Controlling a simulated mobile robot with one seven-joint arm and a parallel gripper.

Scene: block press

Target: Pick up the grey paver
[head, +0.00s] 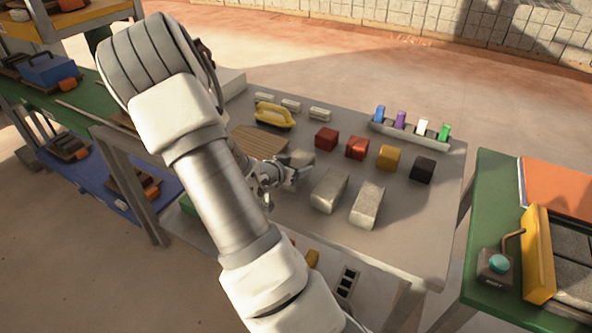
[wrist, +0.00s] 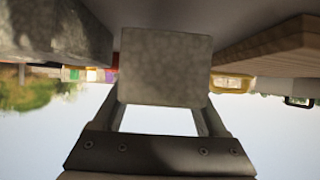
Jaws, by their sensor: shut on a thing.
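A grey paver (head: 297,158) is at my gripper (head: 293,176), just right of the wooden board on the grey table. In the wrist view the paver (wrist: 165,65) fills the space between the two fingers, and my gripper (wrist: 160,118) is shut on it. My arm and gripper hide part of it in the head view. I cannot tell whether it touches the table. Two more grey pavers (head: 329,190) (head: 367,205) lie to its right, and one (wrist: 55,35) shows at the left of the wrist view.
A slatted wooden board (head: 258,141) lies close on the left. Red blocks (head: 326,139), a yellow block (head: 389,157) and a black block (head: 423,169) stand behind. A yellow-handled tool (head: 273,115) and a rack of coloured pieces (head: 410,134) are at the back.

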